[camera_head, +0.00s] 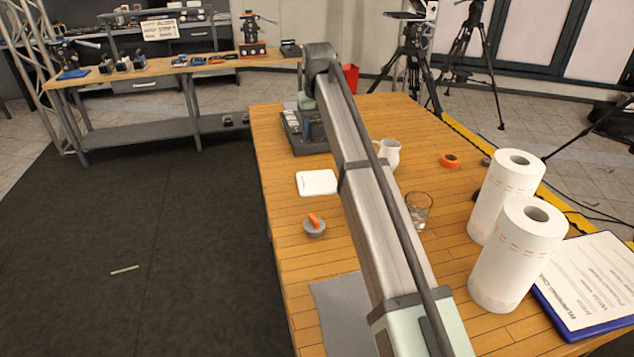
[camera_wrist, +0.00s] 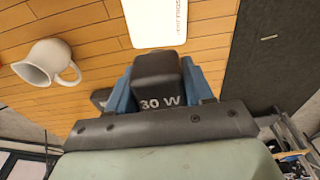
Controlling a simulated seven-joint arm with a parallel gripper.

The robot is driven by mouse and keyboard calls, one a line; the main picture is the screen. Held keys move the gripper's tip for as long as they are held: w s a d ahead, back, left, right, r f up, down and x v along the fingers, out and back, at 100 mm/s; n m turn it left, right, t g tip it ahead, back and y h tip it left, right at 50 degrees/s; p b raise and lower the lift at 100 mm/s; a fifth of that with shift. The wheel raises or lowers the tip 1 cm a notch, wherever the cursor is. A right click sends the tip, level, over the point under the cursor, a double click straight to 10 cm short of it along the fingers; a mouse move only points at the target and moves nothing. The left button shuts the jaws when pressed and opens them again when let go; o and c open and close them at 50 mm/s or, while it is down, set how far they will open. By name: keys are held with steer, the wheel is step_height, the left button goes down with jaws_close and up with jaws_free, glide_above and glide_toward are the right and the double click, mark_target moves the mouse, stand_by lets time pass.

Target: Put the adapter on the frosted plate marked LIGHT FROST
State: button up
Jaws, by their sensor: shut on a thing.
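The adapter (camera_wrist: 157,88) is a black block marked "30 W". It is held between the blue fingers of my gripper (camera_wrist: 160,68), which is shut on it, in the wrist view. In the head view the plate (camera_head: 317,183) lies flat and empty on the wooden table, left of my arm. The adapter is not clear in the head view. Its height above the table is hard to judge.
A white jug (camera_head: 391,155), a glass (camera_head: 418,210) and orange tape (camera_head: 449,161) stand right of my arm. A grey dish (camera_head: 314,229) with an orange item sits nearer than the plate. A dark tray (camera_head: 297,140) is beyond it. Paper rolls (camera_head: 505,265) stand at the right.

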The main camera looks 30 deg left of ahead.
mark_target(317, 180)
step_height(317, 180, down, 14)
steer(key=shift+d+f, duration=0.1)
steer(key=shift+d, duration=0.05)
stand_by(0.7)
steer(key=o, duration=1.1)
steer(key=shift+f, duration=0.1)
steer(key=r, duration=0.8)
steer(key=s+d+r, duration=0.1)
steer(key=r, duration=0.3)
steer(key=shift+r, duration=0.1)
